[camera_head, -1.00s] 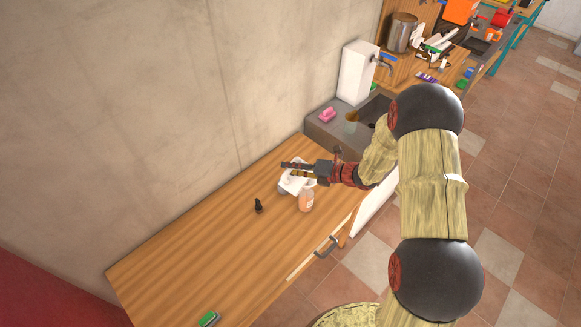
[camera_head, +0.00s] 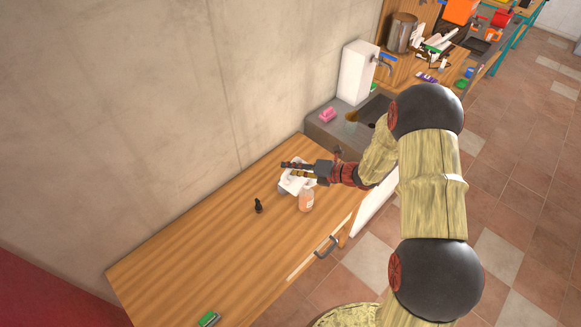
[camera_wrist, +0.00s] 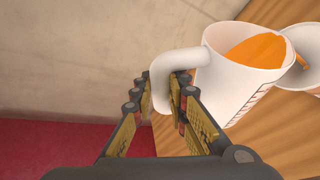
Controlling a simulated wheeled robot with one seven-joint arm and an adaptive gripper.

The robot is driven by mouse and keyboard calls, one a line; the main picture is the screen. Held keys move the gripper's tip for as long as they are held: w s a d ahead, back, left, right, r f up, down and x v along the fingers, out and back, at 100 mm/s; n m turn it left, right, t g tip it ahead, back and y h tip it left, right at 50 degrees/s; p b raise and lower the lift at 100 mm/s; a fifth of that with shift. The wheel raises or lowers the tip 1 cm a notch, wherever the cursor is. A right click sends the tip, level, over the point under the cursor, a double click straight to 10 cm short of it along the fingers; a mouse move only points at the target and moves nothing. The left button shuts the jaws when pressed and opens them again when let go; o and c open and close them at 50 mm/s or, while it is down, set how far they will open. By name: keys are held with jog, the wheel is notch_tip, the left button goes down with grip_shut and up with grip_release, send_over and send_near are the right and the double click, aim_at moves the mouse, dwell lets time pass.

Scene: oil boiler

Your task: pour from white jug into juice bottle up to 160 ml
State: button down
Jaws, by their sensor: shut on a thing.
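The white jug (camera_head: 297,181) is held tilted just above the wooden counter. In the wrist view the jug (camera_wrist: 228,85) shows orange liquid inside and marks on its side. My gripper (camera_head: 290,170) is shut on the jug's handle; its fingers (camera_wrist: 161,85) sit on both sides of the handle in the wrist view. The juice bottle (camera_head: 306,201), orange and translucent, stands right beside the jug, on the near side. A white flared rim with an orange streak shows at the wrist view's right edge, next to the jug's lip. The bottle's level cannot be read.
A small black object (camera_head: 258,206) stands on the counter (camera_head: 200,255) left of the bottle. A green sponge (camera_head: 208,319) lies at the front. A sink (camera_head: 366,112) with a pink item (camera_head: 327,115) lies beyond the arm. A wall (camera_head: 130,120) runs behind; the counter's left part is clear.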

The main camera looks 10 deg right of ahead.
jog(key=shift+w+d+r+m+p, duration=0.15)
jog(key=shift+w+d+m+p, duration=0.15)
jog(key=shift+p, duration=0.2)
dwell(0.4)
jog(key=shift+a, duration=0.1)
jog(key=shift+s+a+n+h+b, duration=0.3)
jog(key=shift+s+a+n+b, duration=0.35)
jog(key=shift+n+b, duration=0.2)
jog(key=shift+w+b, duration=0.1)
jog(key=shift+b, duration=0.8)
jog(key=shift+b, duration=1.25)
jog(key=shift+b, duration=0.3)
